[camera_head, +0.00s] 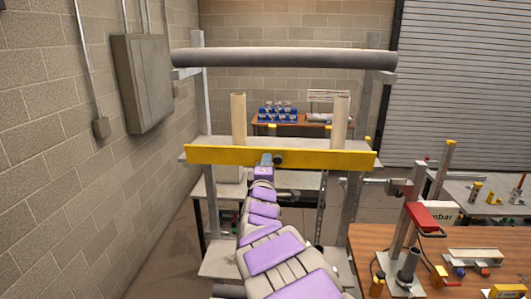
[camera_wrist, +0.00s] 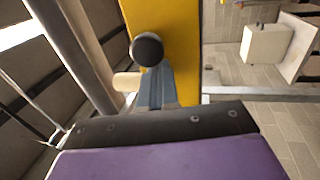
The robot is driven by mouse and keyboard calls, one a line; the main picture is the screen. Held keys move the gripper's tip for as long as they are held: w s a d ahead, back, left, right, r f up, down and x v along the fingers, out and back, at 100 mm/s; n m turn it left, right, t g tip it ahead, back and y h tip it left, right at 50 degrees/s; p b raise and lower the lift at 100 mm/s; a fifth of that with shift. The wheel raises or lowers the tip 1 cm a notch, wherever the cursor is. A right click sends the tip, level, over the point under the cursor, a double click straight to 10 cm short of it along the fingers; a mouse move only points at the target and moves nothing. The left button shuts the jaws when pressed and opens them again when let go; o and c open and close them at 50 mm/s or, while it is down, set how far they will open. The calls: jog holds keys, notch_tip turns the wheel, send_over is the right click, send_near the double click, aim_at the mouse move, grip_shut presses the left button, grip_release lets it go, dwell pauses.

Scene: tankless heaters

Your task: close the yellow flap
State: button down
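The yellow flap (camera_head: 325,158) is a long bar lying across the metal frame in the head view. Its face fills the upper middle of the wrist view (camera_wrist: 180,35). A round black knob (camera_head: 278,161) sticks out near its middle, and it also shows in the wrist view (camera_wrist: 147,49). My gripper (camera_head: 266,160) is at the flap, just left of the knob in the head view. In the wrist view my blue-grey gripper (camera_wrist: 155,84) reaches to the flap, right beside the knob. Whether the fingers touch or enclose the knob is hidden.
A grey horizontal pipe (camera_head: 285,59) spans the frame above. Two upright tan tubes (camera_head: 239,118) stand behind the flap. A wooden table (camera_head: 385,242) with tools and a red part (camera_head: 425,214) is at the right. A block wall (camera_head: 60,150) is at the left.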

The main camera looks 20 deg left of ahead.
jog(key=shift+w+r+p, duration=0.25)
jog(key=shift+r+p, duration=0.15)
jog(key=shift+p, duration=0.65)
jog(key=shift+r+p, duration=0.15)
jog(key=shift+p, duration=0.25)
